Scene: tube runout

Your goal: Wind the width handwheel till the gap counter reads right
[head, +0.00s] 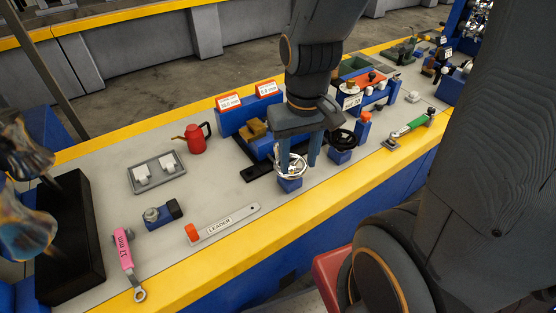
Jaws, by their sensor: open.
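A silver handwheel (287,170) stands on a small blue block near the front of the bench. A black handwheel (346,136) on another blue block is just to its right. I cannot read which is the width wheel. My gripper (299,159) points down with its fingers apart at the silver wheel, overlapping its rim in the picture. I cannot tell whether they touch it. Two red-framed counters, left (228,103) and right (267,88), sit on the blue housing behind. Their digits are too small to read surely. My arm hides part of the mechanism.
A red can (194,138), a grey tray (157,173) with white pieces, a LEADER strip (225,225) and a pink-handled wrench (123,252) lie left. A green-handled tool (411,127) lies right. Bare bench surrounds the strip.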

